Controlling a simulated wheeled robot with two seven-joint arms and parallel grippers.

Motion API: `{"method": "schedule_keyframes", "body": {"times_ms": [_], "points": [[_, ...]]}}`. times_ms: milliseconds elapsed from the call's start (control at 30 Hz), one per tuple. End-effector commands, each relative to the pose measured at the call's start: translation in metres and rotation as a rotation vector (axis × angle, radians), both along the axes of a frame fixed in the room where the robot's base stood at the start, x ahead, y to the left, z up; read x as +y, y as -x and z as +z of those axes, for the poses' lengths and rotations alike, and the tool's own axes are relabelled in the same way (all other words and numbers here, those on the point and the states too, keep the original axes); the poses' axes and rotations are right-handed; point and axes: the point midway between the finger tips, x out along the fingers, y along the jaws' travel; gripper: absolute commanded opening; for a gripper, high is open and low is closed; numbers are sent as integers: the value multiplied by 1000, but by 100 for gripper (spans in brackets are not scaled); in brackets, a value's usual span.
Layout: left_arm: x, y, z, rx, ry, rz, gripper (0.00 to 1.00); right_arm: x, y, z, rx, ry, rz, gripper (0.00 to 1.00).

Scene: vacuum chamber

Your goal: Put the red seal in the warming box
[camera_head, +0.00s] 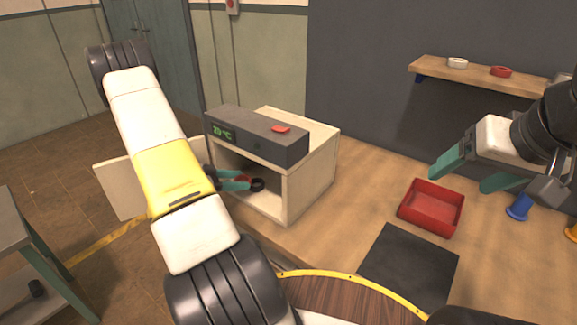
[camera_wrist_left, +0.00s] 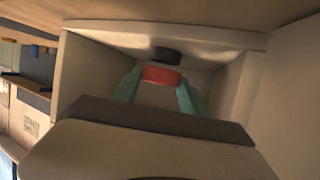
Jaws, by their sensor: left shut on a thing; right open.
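The warming box (camera_head: 316,178) stands on the bench with its door (camera_head: 115,190) swung open to the left. Its display reads about 20 °C. My left gripper (camera_head: 243,180) reaches through the open front and is shut on the red seal (camera_head: 241,178), which is partly hidden by the fingers. The red seal also shows between the fingers in the left wrist view (camera_wrist_left: 161,75). A black ring (camera_head: 257,185) lies inside the box just beyond the seal; it also shows in the wrist view (camera_wrist_left: 167,55). My right gripper (camera_head: 459,183) is open and empty above the bench.
A red tray (camera_head: 431,226) and a dark mat (camera_head: 408,266) lie on the bench right of the box. A blue part (camera_head: 518,208) stands at the right. A wall shelf (camera_head: 480,79) holds a white ring (camera_head: 457,62) and a red ring (camera_head: 501,71).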

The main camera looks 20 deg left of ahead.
Motion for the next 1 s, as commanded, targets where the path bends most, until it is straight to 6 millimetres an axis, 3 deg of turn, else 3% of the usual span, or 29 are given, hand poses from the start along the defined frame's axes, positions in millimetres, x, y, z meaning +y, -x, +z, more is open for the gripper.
{"method": "schedule_keyframes", "body": {"times_ms": [200, 400, 700, 833, 1000], "points": [[-41, -45, 0, 0, 0, -3, 14, 0, 0, 0, 0, 0, 0, 73], [-65, -72, -1, 1, 0, 0, 14, 0, 0, 0, 0, 0, 0, 73], [-82, -91, 0, 0, 0, -1, 14, 0, 0, 0, 0, 0, 0, 73], [-80, -90, -26, 5, 2, 4, 14, 0, 0, 0, 0, 0, 0, 73], [-79, -90, -36, 1, -1, 3, 14, 0, 0, 0, 0, 0, 0, 73]]}}
